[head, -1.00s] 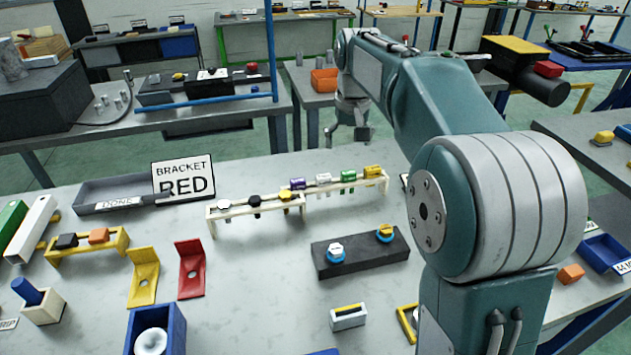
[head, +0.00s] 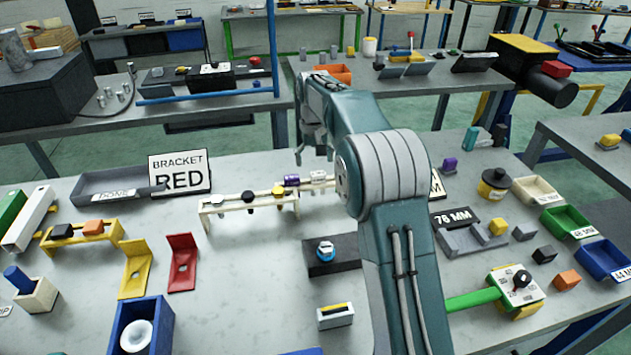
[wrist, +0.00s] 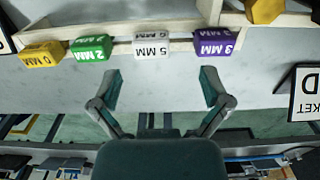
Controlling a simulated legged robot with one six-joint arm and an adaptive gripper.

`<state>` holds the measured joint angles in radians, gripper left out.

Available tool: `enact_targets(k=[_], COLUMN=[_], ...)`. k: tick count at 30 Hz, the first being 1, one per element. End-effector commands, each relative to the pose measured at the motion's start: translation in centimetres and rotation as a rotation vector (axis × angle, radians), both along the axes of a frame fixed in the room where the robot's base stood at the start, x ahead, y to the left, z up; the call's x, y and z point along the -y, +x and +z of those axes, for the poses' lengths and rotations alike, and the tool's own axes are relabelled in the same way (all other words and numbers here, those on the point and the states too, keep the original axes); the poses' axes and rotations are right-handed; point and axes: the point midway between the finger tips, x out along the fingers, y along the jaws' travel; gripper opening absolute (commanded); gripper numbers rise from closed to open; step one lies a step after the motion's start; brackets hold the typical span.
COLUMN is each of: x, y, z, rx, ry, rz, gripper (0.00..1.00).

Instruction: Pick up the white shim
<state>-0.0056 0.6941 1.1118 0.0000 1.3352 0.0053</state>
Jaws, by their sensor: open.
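The white shim (wrist: 151,48), marked 5 MM, sits on a pale rack (wrist: 128,47) between the green shim (wrist: 91,48) and the purple shim (wrist: 213,43). In the head view the white shim (head: 318,177) shows just left of my arm. My gripper (wrist: 160,80) is open and empty. Its two fingers lie apart on either side of the white shim's line in the wrist view, with the shim a little beyond the tips. In the head view my gripper (head: 315,157) hangs behind and above the rack. The green and yellow shims are hidden there by my arm.
A yellow shim (wrist: 44,54) sits at the rack's end. A lower rack (head: 249,203) with dark and yellow pieces adjoins on the left. A BRACKET RED sign (head: 180,174) and grey tray (head: 120,187) stand farther left. A dark block (head: 333,254) lies in front.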

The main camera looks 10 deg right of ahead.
Motion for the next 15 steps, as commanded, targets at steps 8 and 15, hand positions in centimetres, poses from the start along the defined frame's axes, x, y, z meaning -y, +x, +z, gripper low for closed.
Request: enact_targets(k=[8,15], x=[0.5,0.4], y=[0.1,0.1], z=[-3.8,-5.3], rx=[-0.003,0.001], ry=[0.001,0.0], rz=[-0.001,0.0], gripper=[0.97,0.97])
